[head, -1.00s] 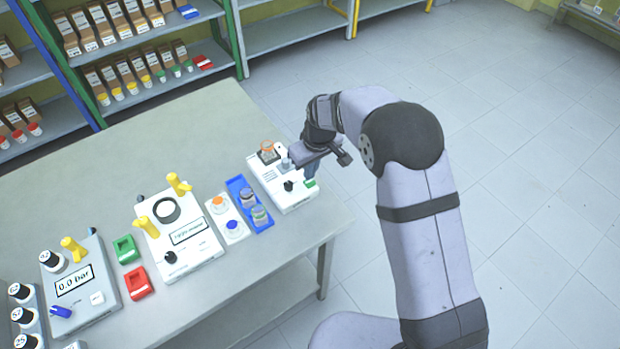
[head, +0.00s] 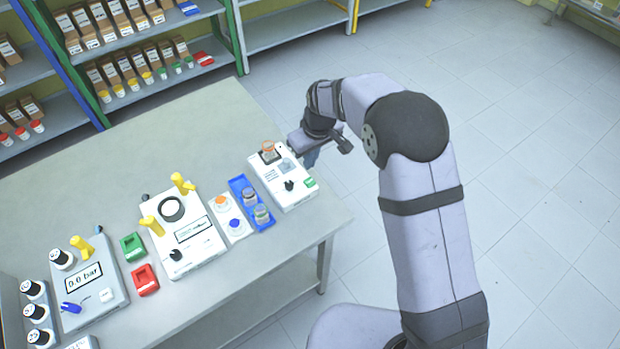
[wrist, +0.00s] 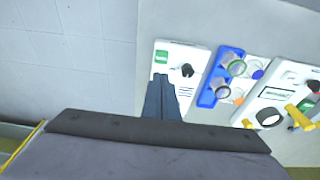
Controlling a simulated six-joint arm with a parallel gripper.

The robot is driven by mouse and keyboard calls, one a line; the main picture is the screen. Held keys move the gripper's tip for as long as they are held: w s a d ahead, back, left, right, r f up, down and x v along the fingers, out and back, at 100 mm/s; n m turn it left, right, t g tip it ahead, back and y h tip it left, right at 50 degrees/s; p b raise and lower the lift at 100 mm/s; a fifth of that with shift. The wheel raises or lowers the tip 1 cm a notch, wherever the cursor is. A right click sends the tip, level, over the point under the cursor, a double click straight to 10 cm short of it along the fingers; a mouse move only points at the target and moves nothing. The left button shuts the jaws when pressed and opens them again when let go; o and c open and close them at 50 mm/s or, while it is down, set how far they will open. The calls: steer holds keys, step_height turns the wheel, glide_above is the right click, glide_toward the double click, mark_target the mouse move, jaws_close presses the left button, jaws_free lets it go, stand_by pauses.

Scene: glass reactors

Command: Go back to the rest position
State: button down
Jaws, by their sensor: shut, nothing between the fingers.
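My gripper (head: 311,158) is shut and empty. In the head view it hangs beside the far right side of a small white device (head: 270,187) with a black knob and a green label, at the table's right end. In the wrist view my closed fingers (wrist: 160,80) point toward the table and overlap the lower part of that same device (wrist: 187,58). An orange-capped vial (head: 269,150) sits at the device's back corner. The gap between fingers and device is hard to judge.
The table (head: 190,120) also carries a blue tray (head: 238,186) with vials, a larger white device (head: 205,250) with yellow handles, green (head: 133,247) and red (head: 145,280) holders, and a pressure device (head: 85,300). Shelves stand behind. Open floor (head: 530,180) lies to the right.

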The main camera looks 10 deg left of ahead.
stand_by(0.4)
steer(key=shift+d+m, duration=0.1)
steer(key=shift+m, duration=0.6)
steer(key=s+d+f+g, duration=0.1)
steer(key=s+d+f, duration=0.1)
steer(key=s, duration=0.1)
steer(key=s+d+f+m+h, duration=0.1)
steer(key=s+d+f, duration=0.1)
steer(key=s, duration=0.2)
steer(key=s+d+f+g, duration=0.1)
steer(key=s+d+f, duration=0.1)
steer(key=s, duration=0.1)
steer(key=shift+s+m+g+h, duration=0.3)
steer(key=shift+s, duration=0.05)
steer(key=s+d+r+m, duration=0.1)
steer(key=s+d+r, duration=0.1)
steer(key=s+d, duration=0.35)
steer(key=s+d+r+m+g, duration=0.1)
steer(key=s+d+r, duration=0.1)
steer(key=s+d, duration=0.35)
steer(key=s+d+r+m, duration=0.1)
steer(key=s+d+r, duration=0.25)
steer(key=s, duration=0.25)
steer(key=w+d+r+m+t, duration=0.2)
steer(key=w+d+r+m, duration=0.1)
steer(key=d, duration=0.2)
steer(key=shift+r+b, duration=0.2)
steer(key=shift+b, duration=0.1)
steer(key=shift+w, duration=0.1)
